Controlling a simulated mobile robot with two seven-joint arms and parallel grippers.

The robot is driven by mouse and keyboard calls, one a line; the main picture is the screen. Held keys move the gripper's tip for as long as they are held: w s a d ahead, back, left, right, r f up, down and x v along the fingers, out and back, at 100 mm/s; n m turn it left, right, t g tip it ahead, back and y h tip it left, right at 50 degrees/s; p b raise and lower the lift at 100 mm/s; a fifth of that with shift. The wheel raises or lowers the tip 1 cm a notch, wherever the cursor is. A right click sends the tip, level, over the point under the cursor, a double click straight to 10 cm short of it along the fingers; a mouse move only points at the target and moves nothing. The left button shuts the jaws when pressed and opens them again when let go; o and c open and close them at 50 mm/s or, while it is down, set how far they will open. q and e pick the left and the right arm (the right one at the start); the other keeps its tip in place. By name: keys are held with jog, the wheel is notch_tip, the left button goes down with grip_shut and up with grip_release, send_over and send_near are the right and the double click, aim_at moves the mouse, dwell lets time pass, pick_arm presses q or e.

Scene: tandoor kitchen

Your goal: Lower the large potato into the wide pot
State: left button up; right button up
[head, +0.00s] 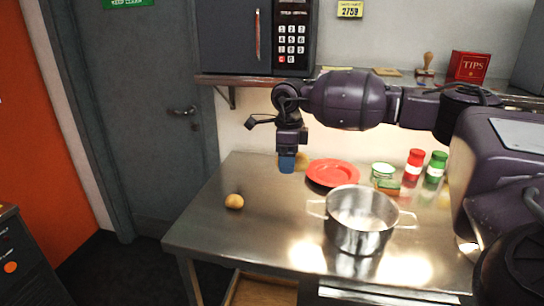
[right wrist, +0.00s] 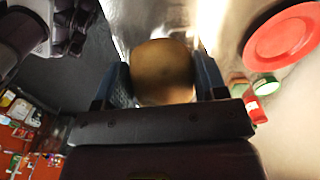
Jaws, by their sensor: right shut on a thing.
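My right gripper (head: 288,163) has blue fingers and points down over the back of the steel table, left of the red plate. It is shut on a brown potato (right wrist: 162,70), which sits between both fingers in the right wrist view. In the head view only part of this potato (head: 302,161) shows behind the fingers, and I cannot tell whether it touches the table. The wide steel pot (head: 360,236) stands open near the table's front, right of and nearer than the gripper. A smaller-looking potato (head: 234,201) lies at the table's left. My left gripper is not in view.
The red plate (head: 333,172) lies behind the pot, also in the right wrist view (right wrist: 284,36). A green-and-white tin (head: 383,171), a red shaker (head: 414,163) and a green shaker (head: 436,167) stand at the back right. A shelf (head: 240,80) runs above. The table's front left is clear.

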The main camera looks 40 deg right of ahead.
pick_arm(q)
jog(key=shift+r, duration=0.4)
pick_arm(e)
jog(key=s+d+f, duration=0.3)
jog(key=s+d, duration=0.4)
jog(key=d, duration=0.2)
jog(key=s+d+f, duration=0.4)
jog(key=s+d, duration=0.4)
jog(key=d, duration=0.1)
jog(key=shift+s+f, duration=0.2)
jog(key=shift+f, duration=0.05)
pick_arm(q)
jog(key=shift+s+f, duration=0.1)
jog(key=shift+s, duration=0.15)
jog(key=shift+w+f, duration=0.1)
pick_arm(e)
jog(key=shift+f, duration=0.15)
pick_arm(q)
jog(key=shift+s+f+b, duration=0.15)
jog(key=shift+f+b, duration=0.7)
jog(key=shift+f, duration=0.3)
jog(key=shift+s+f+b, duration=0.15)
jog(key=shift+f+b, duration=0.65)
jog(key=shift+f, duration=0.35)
pick_arm(e)
jog(key=shift+f, duration=4)
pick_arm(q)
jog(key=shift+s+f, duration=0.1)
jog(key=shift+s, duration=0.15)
